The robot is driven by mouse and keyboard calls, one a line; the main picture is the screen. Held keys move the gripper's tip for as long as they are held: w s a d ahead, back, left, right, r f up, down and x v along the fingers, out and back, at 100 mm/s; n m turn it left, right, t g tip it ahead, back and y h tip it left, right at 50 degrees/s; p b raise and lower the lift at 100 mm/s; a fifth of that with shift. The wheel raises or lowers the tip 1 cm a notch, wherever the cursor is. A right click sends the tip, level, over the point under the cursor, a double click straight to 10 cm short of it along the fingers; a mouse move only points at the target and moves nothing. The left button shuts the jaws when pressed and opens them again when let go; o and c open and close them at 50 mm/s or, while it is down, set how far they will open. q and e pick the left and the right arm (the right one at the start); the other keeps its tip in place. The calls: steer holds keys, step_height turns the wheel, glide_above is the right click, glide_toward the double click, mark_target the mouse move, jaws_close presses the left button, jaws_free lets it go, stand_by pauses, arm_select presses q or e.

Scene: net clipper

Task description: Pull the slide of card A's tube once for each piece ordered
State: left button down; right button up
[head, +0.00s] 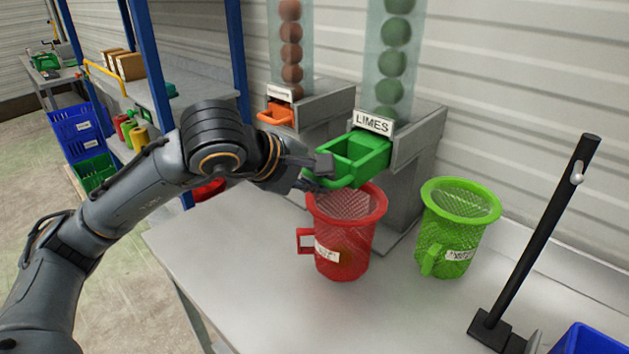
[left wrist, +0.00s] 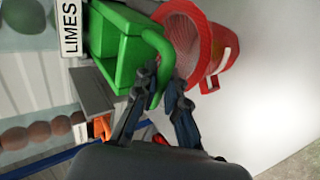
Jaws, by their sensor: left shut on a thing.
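The green slide (head: 352,157) sticks out from the grey block under the clear tube of green balls (head: 392,62), labelled LIMES (head: 373,122). My left gripper (head: 322,176) is shut on the slide's front handle. The left wrist view shows its fingers (left wrist: 163,88) around the green handle bar (left wrist: 164,58). The slide's visible inside looks empty. A red mesh basket (head: 318,238) stands just below the slide's front; a brownish round shape shows faintly through its lower side. I cannot read its small label. No card A is recognisable. My right gripper is not in view.
A second tube with reddish-brown balls (head: 291,52) and an orange slide (head: 275,114) stands behind to the left. A green mesh basket (head: 449,243) stands right of the red one. A black post (head: 545,232) and blue bin (head: 590,340) are at right. The table's front left is clear.

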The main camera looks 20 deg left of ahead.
mark_target(338, 166)
arm_select(q)
steer(key=shift+r, duration=0.1)
steer(key=shift+w+d+r, duration=0.1)
steer(key=shift+w+d, duration=0.5)
steer(key=shift+w, duration=1.05)
steer(key=shift+w+d+f, duration=0.1)
steer(key=shift+w+d, duration=0.45)
steer(key=shift+w, duration=1.1)
steer(key=shift+w+d+r, duration=0.1)
steer(key=shift+w+d, duration=0.5)
steer(key=shift+w, duration=1.05)
steer(key=shift+s+a, duration=0.1)
steer(key=shift+s, duration=0.2)
steer(key=shift+s+a+b, duration=0.3)
steer(key=shift+s+b, duration=0.1)
steer(key=shift+s, duration=0.35)
steer(key=shift+s+a+b, duration=0.25)
steer(key=shift+s+b, duration=0.1)
steer(key=shift+s, duration=0.4)
steer(key=shift+s+a+b, duration=0.3)
steer(key=shift+s+b, duration=0.1)
steer(key=shift+s, duration=0.35)
steer(key=shift+s+a+b, duration=0.3)
steer(key=shift+s, duration=0.5)
steer(key=shift+s+a+b, duration=0.3)
steer(key=shift+s, duration=0.5)
steer(key=shift+s+a+b, duration=0.3)
steer(key=shift+s, duration=0.5)
steer(key=shift+w+r, duration=0.1)
